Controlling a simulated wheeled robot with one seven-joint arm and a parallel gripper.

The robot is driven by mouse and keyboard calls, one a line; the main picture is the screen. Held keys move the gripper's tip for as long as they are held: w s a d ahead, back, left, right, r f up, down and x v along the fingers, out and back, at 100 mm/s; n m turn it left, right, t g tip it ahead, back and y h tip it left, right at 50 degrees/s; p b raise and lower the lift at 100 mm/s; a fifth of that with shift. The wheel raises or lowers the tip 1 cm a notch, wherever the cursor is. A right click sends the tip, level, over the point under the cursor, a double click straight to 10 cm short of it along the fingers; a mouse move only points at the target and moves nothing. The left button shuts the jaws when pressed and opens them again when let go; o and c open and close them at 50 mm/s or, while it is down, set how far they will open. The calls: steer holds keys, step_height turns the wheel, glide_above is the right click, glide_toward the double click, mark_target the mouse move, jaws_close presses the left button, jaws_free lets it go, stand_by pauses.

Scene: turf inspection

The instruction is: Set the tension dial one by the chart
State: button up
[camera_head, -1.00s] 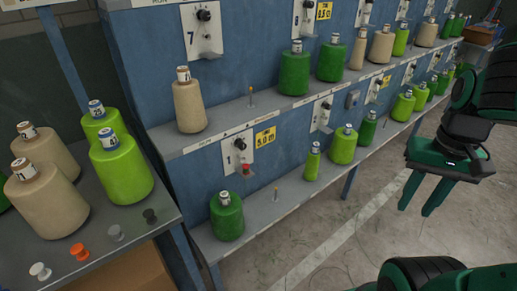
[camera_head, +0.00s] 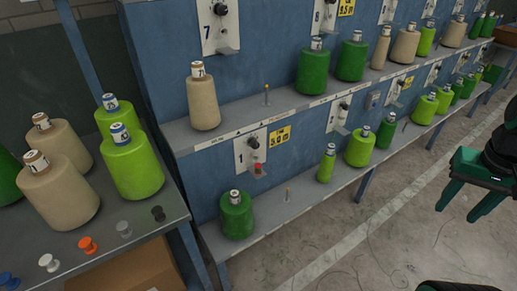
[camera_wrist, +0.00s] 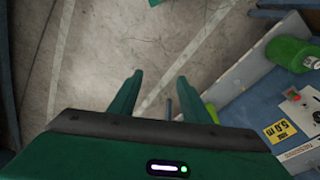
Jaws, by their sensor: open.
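The dial marked 1 is a black knob (camera_head: 253,142) on a white plate (camera_head: 240,157), low on the blue rack in the head view. A small red part (camera_head: 259,168) sits on the shelf bracket below it. A yellow card (camera_head: 280,135) with black figures is fixed right of the plate. My gripper (camera_head: 456,212) is open and empty at the right, over the floor and well away from this dial. In the wrist view my gripper's fingers (camera_wrist: 160,78) stand apart. A yellow card reading 5.0 (camera_wrist: 280,130) and part of a white plate (camera_wrist: 301,106) show at right; I cannot tell which dial it is.
The lower shelf (camera_head: 265,225) holds green yarn cones, with a dark green one (camera_head: 236,215) below dial 1. A side table (camera_head: 100,262) at left bears cones and small coloured knobs. The floor (camera_head: 400,215) before the rack is clear.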

steer(key=w+a+f+n+t+h, duration=0.15)
steer(key=w+f+t, duration=0.25)
steer(key=w, duration=1)
steer(key=w+a+f+n+t+h, duration=0.1)
steer(key=w+f+n+t, duration=0.2)
steer(key=w, duration=1)
steer(key=w+a+f+n+t+y, duration=0.1)
steer(key=w+a+f+n+t, duration=0.15)
steer(key=w+a, duration=0.3)
steer(key=w+a+f+n+t+y, duration=0.1)
steer(key=w+a+t+y, duration=0.2)
steer(key=a, duration=0.4)
steer(key=n+t+y, duration=0.2)
steer(key=n+y, duration=0.6)
steer(key=y, duration=0.2)
glide_toward(257, 146)
steer(key=shift+g, duration=0.25)
steer(key=x, duration=0.9)
steer(key=shift+w+r, duration=0.1)
steer(key=shift+r, duration=0.15)
steer(key=c, duration=1.1)
